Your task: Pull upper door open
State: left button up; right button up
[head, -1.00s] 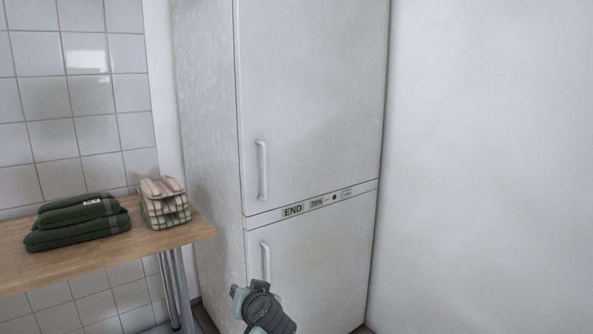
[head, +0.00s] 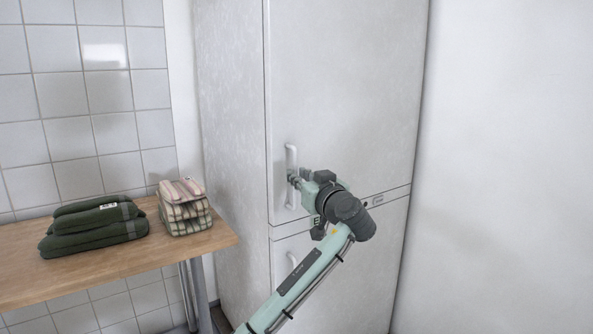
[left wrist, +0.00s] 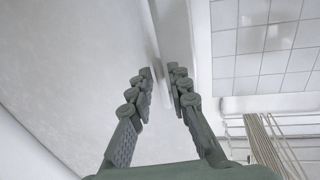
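The upper door (head: 345,80) of a tall white cabinet is shut. Its white vertical handle (head: 291,158) is on the door's left side, low down. My left gripper (head: 294,179) is at the lower half of this handle, its arm rising from the bottom of the head view. In the left wrist view the gripper (left wrist: 160,72) has its two grey-green fingers apart, with a pale upright bar, seemingly the handle, between and beyond them. I cannot tell whether either finger touches it. The right gripper is not in view.
The lower door (head: 365,265) is shut below, its handle (head: 292,265) partly visible. A label strip between the doors is partly hidden by my arm. A wooden table (head: 90,275) at left carries dark green towels (head: 95,228) and striped cloths (head: 184,207). A white wall (head: 510,150) stands at right.

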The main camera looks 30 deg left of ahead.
pick_arm(q)
jog(key=shift+x, duration=1.6)
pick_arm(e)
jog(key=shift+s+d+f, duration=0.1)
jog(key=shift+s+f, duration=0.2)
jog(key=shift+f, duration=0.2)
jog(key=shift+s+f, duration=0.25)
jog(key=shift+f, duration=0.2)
pick_arm(q)
jog(key=shift+c, duration=0.6)
jog(key=shift+d, duration=0.1)
grip_shut()
